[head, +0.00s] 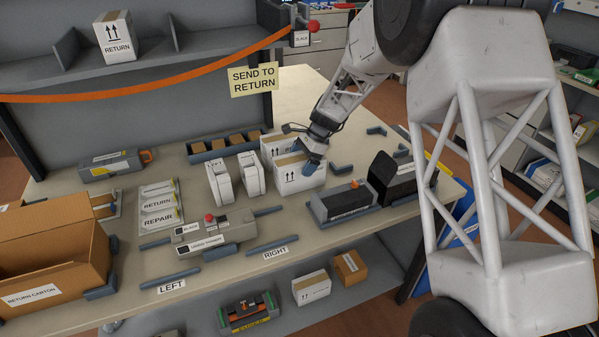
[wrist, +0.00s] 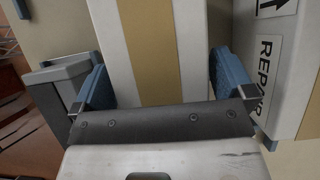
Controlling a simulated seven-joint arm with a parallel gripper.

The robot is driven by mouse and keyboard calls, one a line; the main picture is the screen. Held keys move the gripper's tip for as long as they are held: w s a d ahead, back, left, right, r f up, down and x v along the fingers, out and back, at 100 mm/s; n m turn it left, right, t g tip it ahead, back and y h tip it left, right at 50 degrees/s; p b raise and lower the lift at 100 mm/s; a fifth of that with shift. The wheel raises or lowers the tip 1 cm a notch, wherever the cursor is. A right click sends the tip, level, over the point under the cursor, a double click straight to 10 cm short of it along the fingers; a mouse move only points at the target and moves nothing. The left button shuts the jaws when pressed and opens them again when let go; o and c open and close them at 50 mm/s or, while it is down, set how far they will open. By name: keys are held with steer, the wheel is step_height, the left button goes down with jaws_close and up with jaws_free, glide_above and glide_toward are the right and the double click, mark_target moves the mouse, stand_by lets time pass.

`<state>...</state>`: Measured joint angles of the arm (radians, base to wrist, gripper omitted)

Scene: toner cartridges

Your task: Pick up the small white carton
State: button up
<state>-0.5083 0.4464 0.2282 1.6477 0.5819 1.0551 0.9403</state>
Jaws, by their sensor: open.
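A small white carton (head: 301,180) with a tan tape strip and printed arrows stands upright on the workbench. My gripper (head: 309,165) is over it, pointing down. In the wrist view the carton's taped top (wrist: 150,50) lies between the two blue fingers of my open gripper (wrist: 158,80). The left finger is close to the carton's left edge and the right finger close to its right edge. I cannot tell whether either touches. Another white carton (head: 284,146) stands directly behind; its REPAIR label (wrist: 265,70) shows beside the right finger.
Two white upright units (head: 219,182) stand left of the carton. A dark grey device (head: 342,203) lies close on its right. An open brown RETURN carton (head: 40,297) is at far left. More white cartons sit on the upper shelf (head: 118,36) and lower shelf (head: 312,288).

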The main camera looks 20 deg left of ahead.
steer(key=shift+f, duration=0.15)
stand_by(0.8)
steer(key=shift+c, duration=0.6)
steer(key=c, duration=0.9)
steer(key=shift+r, duration=5.2)
steer(key=shift+c, duration=0.2)
